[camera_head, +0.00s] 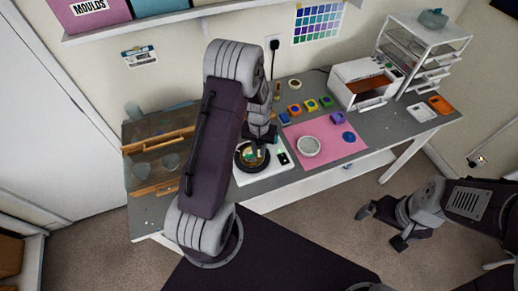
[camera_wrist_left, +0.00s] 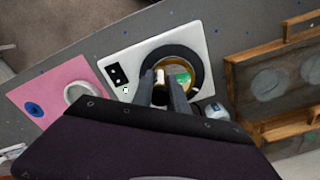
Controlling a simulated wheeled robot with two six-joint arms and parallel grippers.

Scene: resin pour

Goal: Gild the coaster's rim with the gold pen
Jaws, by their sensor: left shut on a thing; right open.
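The coaster (camera_wrist_left: 181,75) is a round disc with green and amber colours. It lies on a black round turntable (camera_wrist_left: 199,61) set on a white base (camera_wrist_left: 117,72) with a dark control panel. In the head view the turntable (camera_head: 240,160) is partly covered by my left arm. My left gripper (camera_wrist_left: 161,80) is over the coaster's near side, shut on a slim thing with a pale end, seemingly the gold pen (camera_wrist_left: 160,76). Whether its tip touches the rim I cannot tell. My right gripper (camera_head: 382,227) is open and empty, in front of the table over the floor.
A pink mat (camera_head: 325,152) with a white round mould (camera_head: 309,146) and a blue round thing (camera_head: 348,136) lies right of the white base. Coloured pots (camera_head: 310,104), a white oven (camera_head: 357,78) and a drawer rack (camera_head: 425,48) stand behind. A wooden frame (camera_head: 160,143) stands left.

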